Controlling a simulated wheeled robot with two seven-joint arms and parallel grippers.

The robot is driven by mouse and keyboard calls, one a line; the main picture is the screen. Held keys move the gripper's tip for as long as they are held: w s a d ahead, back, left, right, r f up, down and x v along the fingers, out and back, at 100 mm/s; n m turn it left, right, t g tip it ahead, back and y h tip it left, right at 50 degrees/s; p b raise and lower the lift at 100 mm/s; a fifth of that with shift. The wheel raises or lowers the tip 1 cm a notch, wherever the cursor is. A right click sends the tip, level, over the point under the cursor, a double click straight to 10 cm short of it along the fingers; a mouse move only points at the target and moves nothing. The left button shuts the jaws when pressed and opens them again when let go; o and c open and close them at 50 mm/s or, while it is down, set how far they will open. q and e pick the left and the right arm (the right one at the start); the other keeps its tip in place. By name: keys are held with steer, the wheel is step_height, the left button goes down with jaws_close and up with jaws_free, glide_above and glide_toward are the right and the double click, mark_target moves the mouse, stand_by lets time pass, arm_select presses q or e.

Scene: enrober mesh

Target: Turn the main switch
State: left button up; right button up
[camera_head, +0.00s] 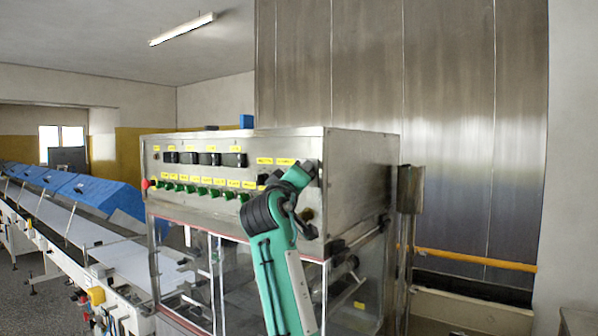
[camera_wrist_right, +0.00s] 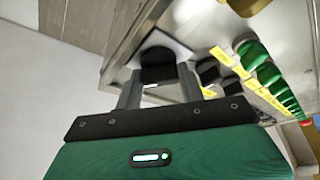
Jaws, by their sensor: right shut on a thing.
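The main switch, a black knob (camera_wrist_right: 157,64) on a pale square plate, sits on the steel control panel and shows in the right wrist view. My right gripper (camera_wrist_right: 160,84) has one finger on each side of this knob and is shut on it. In the head view my green right arm reaches up to the right end of the control panel (camera_head: 225,199), and the arm and gripper hide the switch there. How far the knob is turned is hard to tell. My left gripper is not in view.
A row of green knobs (camera_head: 204,191) with yellow labels and several black-framed displays (camera_head: 209,159) share the panel. Clear windows (camera_head: 235,275) lie below it. A conveyor (camera_head: 75,235) with blue covers (camera_head: 95,194) runs off to the left. A steel wall (camera_head: 430,110) stands behind.

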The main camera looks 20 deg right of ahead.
steer(key=shift+r+n+g+y+p, duration=0.1)
steer(key=shift+n+g+y+p, duration=0.3)
steer(key=shift+n+p, duration=1)
steer(key=shift+r+n+g+y+p, duration=0.15)
steer(key=shift+n+y+p, duration=0.65)
steer(key=shift+n, duration=0.95)
steer(key=shift+r+n+g+y+p, duration=0.1)
steer(key=shift+n+g+y+p, duration=0.2)
steer(key=shift+n+p, duration=1.2)
steer(key=shift+f, duration=0.1)
steer(key=o, duration=0.9)
steer(key=shift+o, duration=0.2)
steer(key=shift+s+f, duration=0.1)
